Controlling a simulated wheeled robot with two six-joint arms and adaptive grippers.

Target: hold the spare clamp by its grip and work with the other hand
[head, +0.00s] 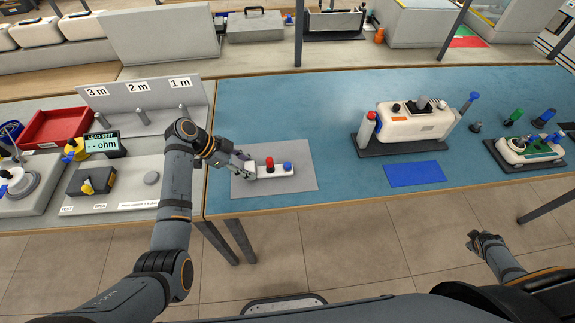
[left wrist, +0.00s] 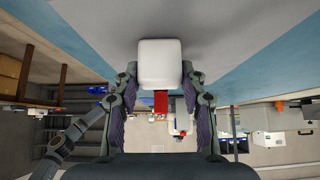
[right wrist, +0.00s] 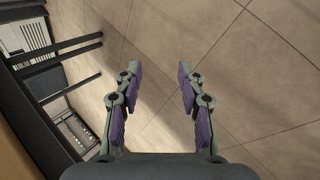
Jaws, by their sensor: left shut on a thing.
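The spare clamp (head: 270,171) looks like a white bar with a red knob and a blue knob on top, and it lies over a grey mat (head: 302,153). My left gripper (head: 246,167) is shut on its left end. In the left wrist view the clamp's white end (left wrist: 160,64) sits between the fingers, with a red part below it. I cannot tell whether the clamp touches the mat. My right gripper (head: 484,238) is open and empty, over the floor in front of the table; the right wrist view (right wrist: 157,82) shows only floor between its fingers.
A white device (head: 415,122) stands on a dark base, with a blue pad (head: 415,174) before it. A smaller white unit (head: 525,150) is at the right. The meter (head: 103,143) and red tray (head: 58,128) are at the left. The blue table between mat and device is clear.

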